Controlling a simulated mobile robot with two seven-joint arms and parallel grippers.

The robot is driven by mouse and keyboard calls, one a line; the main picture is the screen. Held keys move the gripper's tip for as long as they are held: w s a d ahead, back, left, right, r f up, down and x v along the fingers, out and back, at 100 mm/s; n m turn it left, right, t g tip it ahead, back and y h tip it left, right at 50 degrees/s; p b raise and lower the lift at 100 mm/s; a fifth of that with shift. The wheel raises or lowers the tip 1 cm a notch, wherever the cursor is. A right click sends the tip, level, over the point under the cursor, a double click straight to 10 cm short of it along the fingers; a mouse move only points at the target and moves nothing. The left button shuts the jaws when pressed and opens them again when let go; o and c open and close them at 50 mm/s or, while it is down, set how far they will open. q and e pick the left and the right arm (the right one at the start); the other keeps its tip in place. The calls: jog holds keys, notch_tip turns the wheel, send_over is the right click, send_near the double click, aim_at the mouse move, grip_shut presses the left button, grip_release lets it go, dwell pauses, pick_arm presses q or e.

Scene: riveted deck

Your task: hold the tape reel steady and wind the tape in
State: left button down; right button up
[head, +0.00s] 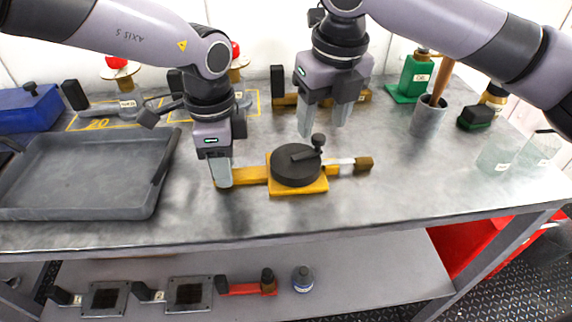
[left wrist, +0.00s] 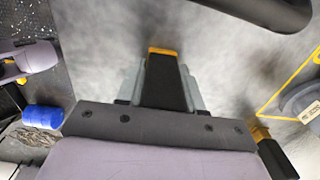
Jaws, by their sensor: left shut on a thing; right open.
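The tape reel (head: 294,168) lies on the grey bench, a dark round disc on a yellow base. A yellow handle extends from it to the left. A crank with an upright black knob (head: 319,141) sits on the disc, toward its right side. A short length of white tape (head: 340,167) runs out to the right, with a brown end piece (head: 364,163). My left gripper (head: 221,178) is shut on the reel's handle; in the left wrist view a dark, yellow-tipped handle part (left wrist: 165,82) lies between its fingers. My right gripper (head: 323,125) is open and empty, pointing down just beyond the knob.
A grey tray (head: 85,214) stands at the left. Behind are several tools, a grey cup (head: 428,116) with a wooden handle in it, a green stand (head: 411,80) and clear beakers (head: 497,153) at the right. The bench front around the reel is clear.

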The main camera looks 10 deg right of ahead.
aim_at(319, 136)
jog(key=shift+w+a+f, duration=0.1)
jog(key=shift+w+f, duration=0.05)
jog(key=shift+f, duration=0.7)
jog(key=shift+w+f, duration=0.1)
jog(key=shift+f, duration=0.7)
grip_shut()
jog(key=shift+w+a+n+g+y, duration=0.15)
jog(key=shift+w+n, duration=0.1)
jog(key=shift+n, duration=0.6)
jog(key=shift+w+a+n+g+y, duration=0.15)
jog(key=shift+w+n, duration=0.15)
jog(key=shift+n, duration=0.6)
jog(key=shift+w+a+n, duration=0.15)
jog(key=shift+w+n, duration=0.1)
jog(key=shift+n, duration=0.6)
jog(key=shift+o, duration=0.2)
grip_release()
